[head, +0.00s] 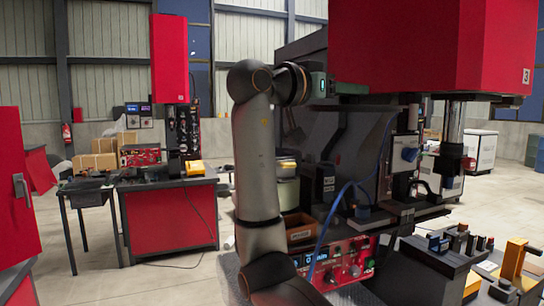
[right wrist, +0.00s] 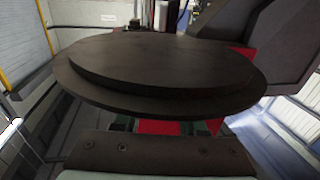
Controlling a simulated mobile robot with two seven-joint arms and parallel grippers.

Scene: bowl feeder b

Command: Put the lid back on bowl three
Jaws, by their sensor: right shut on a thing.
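A dark round lid (right wrist: 160,65) with a raised step fills the middle of the right wrist view, just beyond my right gripper (right wrist: 160,150). In the head view, my right gripper (head: 322,87) is at the top of my raised grey arm, under the left side of a big red housing. It is shut on the lid, which shows there only as a thin dark edge (head: 350,105). A red housing (head: 430,45) bears the number 3. I cannot make out bowl three in either view. My left gripper is not in view.
A dark machine with a blue hose (head: 325,222) and a red control panel (head: 345,262) stands below and right of my gripper. A bench (head: 170,215) with a yellow box stands at the left. Open floor lies between the bench and my arm.

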